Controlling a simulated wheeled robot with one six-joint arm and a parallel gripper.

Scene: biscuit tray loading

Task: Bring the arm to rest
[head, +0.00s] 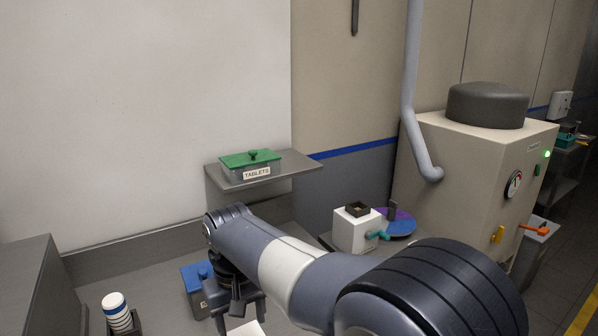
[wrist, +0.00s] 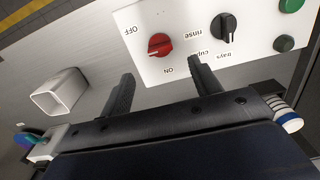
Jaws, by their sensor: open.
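My arm reaches across the lower middle of the head view, and my gripper (head: 241,312) hangs at its end, pointing down over the worktop. In the wrist view the two black fingers of my gripper (wrist: 163,82) are spread apart with nothing between them. Beyond the fingertips is a white control panel (wrist: 185,68) with a red knob (wrist: 160,44) between OFF and ON and a black knob (wrist: 227,28) by rinse, cups and trays. I see no contact with the panel, though the exact gap is unclear.
A blue-lidded box (head: 196,287) stands close beside my gripper. A cup stack (head: 117,312) is at lower left. A green-lidded TABLETS box (head: 250,164) sits on a wall shelf (head: 292,165). A white box (head: 352,233) and a large machine (head: 470,180) stand to the right.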

